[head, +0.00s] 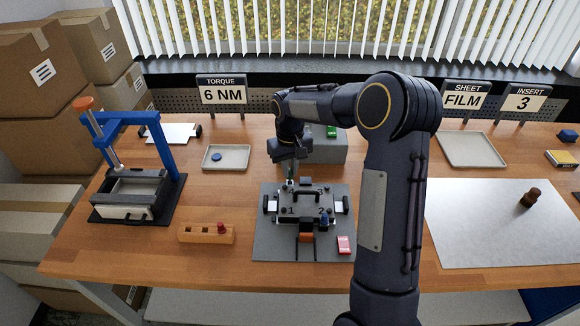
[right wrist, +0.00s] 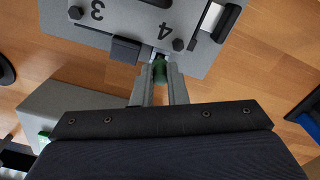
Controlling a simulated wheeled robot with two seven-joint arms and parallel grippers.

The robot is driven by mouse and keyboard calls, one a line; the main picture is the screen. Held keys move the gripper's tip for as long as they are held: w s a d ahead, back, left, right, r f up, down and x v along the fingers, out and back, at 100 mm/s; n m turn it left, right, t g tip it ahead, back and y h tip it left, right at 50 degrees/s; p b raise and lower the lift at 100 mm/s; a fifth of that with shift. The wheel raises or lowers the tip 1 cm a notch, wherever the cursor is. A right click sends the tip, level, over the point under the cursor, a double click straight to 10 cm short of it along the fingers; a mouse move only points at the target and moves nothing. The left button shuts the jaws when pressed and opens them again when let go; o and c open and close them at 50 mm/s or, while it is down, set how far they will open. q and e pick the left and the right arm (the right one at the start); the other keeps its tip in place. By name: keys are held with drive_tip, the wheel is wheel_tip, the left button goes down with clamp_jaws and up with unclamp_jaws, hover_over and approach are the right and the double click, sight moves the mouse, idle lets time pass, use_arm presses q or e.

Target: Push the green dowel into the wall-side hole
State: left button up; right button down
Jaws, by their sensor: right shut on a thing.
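The green dowel (right wrist: 160,70) shows between the fingertips of my right gripper (right wrist: 160,80) in the right wrist view. The fingers are shut on it. Its far end is at the edge of the grey plate (right wrist: 130,22) marked 3 and 4, close to the 4. I cannot tell whether its tip is inside the hole, which is hidden. In the head view my right gripper (head: 290,182) points down at the wall side of the dark fixture (head: 305,208), near its back left corner. My left gripper is not in view.
A grey box (head: 325,150) with a green item on top stands behind the fixture. A wooden block (head: 206,234) with a red knob lies left of it. A blue press (head: 135,165) stands farther left; the right mat (head: 490,240) is mostly clear.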

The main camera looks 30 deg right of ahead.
drive_tip(key=shift+f+b, duration=0.8)
drive_tip(key=shift+f, duration=0.4)
drive_tip(key=c, duration=1.4)
unclamp_jaws()
drive_tip(key=shift+o, duration=0.2)
drive_tip(key=shift+r, duration=0.1)
wheel_tip(320, 180, up, 8)
drive_tip(key=shift+f, duration=0.15)
drive_tip(key=s+a+r+t+y, duration=0.1)
drive_tip(key=s+a+r, duration=0.1)
drive_tip(key=s, duration=0.5)
drive_tip(key=s+a+r+t+y, duration=0.1)
drive_tip(key=s+a+r+t, duration=0.15)
drive_tip(key=s, duration=0.45)
drive_tip(key=s+a+r+t+y, duration=0.1)
drive_tip(key=s+a+r, duration=0.15)
drive_tip(key=s, duration=0.45)
drive_tip(key=s+a+f+t, duration=0.1)
drive_tip(key=s+a+f, duration=0.3)
drive_tip(key=s, duration=0.3)
drive_tip(key=shift+s+a+y, duration=0.3)
drive_tip(key=shift+s+y, duration=0.05)
drive_tip(key=shift+y, duration=0.05)
